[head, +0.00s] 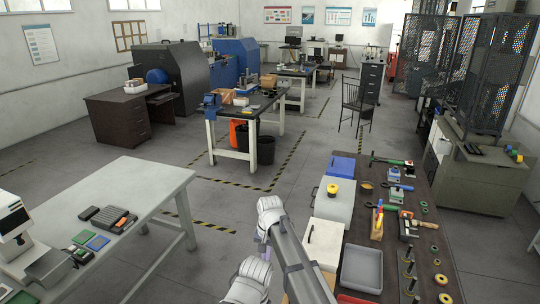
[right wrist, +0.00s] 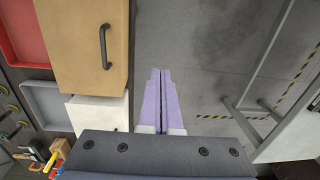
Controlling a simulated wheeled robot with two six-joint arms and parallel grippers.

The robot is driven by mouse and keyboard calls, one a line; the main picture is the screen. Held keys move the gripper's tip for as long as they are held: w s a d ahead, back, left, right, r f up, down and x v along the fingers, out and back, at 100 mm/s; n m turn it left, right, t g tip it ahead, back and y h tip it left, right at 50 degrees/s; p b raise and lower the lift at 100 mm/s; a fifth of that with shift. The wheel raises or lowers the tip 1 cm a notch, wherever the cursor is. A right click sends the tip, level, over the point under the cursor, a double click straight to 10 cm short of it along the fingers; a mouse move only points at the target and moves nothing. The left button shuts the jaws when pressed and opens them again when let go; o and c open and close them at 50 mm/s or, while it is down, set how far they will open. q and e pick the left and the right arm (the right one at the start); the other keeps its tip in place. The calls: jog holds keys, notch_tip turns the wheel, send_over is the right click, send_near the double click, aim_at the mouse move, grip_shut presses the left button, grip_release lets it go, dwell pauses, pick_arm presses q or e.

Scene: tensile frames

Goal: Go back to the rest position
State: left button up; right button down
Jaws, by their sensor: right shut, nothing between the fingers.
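My right gripper (right wrist: 160,74) shows in the right wrist view with its two pale purple fingers together and nothing between them. It points over bare grey floor, beside a tan cabinet front with a dark handle (right wrist: 105,46). In the head view my right arm reaches up from the bottom centre, just left of the dark workbench (head: 413,262). The fingers are mostly hidden there. My left gripper is in neither view.
The dark workbench at right holds a grey tray (head: 362,268), a blue box (head: 341,167) and several tools. A pale grey table (head: 135,190) stands at left with small boxes and a device. Open floor (head: 215,205) lies between them.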

jog(key=s+d+n, duration=0.3)
jog(key=s+d, duration=1.5)
jog(key=d, duration=0.1)
jog(key=s+a+f+n+h+b, duration=0.1)
jog(key=s+a+f+n+b, duration=0.3)
jog(key=a, duration=0.6)
notch_tip(320, 180, down, 2)
jog(key=shift+s+a+h+b, duration=0.3)
jog(key=shift+s+h+b, duration=0.1)
jog(key=shift+s+b, duration=0.55)
jog(key=shift+w, duration=0.1)
